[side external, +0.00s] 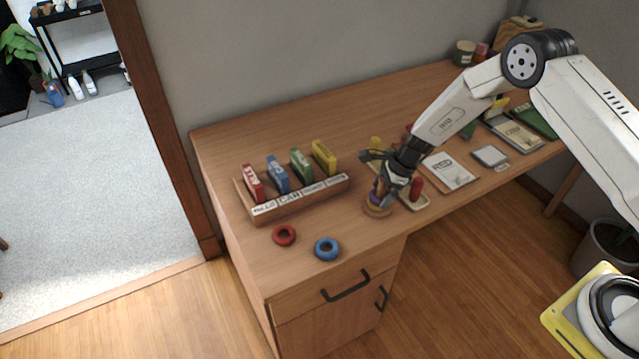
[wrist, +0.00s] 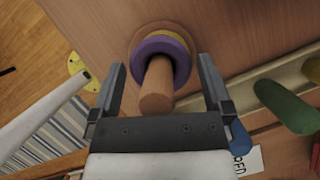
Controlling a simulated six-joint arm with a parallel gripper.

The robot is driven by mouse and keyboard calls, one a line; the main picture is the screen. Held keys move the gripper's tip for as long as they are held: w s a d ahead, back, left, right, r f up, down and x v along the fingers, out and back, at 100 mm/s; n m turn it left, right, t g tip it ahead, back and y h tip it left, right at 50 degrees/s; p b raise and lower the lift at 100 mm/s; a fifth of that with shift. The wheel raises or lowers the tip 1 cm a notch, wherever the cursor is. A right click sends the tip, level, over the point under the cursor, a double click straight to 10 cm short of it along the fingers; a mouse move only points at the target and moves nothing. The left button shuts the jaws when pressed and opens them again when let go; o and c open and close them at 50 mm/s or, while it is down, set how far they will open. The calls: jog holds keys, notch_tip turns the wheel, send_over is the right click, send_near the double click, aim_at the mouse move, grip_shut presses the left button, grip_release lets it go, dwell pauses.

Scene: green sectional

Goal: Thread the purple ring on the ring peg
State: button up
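The ring peg (wrist: 158,90) is a wooden post on a round base (wrist: 165,27), standing near the desk's front edge; the base also shows in the side view (side external: 376,211). The purple ring (wrist: 150,47) is around the post, with a yellow ring (wrist: 186,42) partly visible beneath it. I cannot tell whether the two touch. My gripper (wrist: 161,64) points down over the peg, its fingers apart on either side of the purple ring with small gaps visible. In the side view my gripper (side external: 384,190) hides most of the peg and rings.
A red ring (side external: 284,235) and a blue ring (side external: 326,248) lie on the desk to the left. A rack (side external: 300,198) with several coloured blocks stands behind them. A board with coloured pegs, including a red one (side external: 417,188), is close right of my gripper.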

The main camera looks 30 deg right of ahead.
jog(key=v, duration=0.7)
jog(key=shift+d+r, duration=0.15)
jog(key=shift+r, duration=0.2)
dwell(0.6)
jog(key=s+r+n+h, duration=0.2)
jog(key=s+r+n, duration=0.5)
jog(key=s+n, duration=0.4)
jog(key=s+a+r+n+h, duration=0.1)
jog(key=s+r+n+h, duration=0.1)
jog(key=s+r+n, duration=0.5)
jog(key=s+n, duration=0.4)
jog(key=shift+s+a+r+t, duration=0.3)
jog(key=shift+a+r+t, duration=0.05)
jog(key=shift+t, duration=0.05)
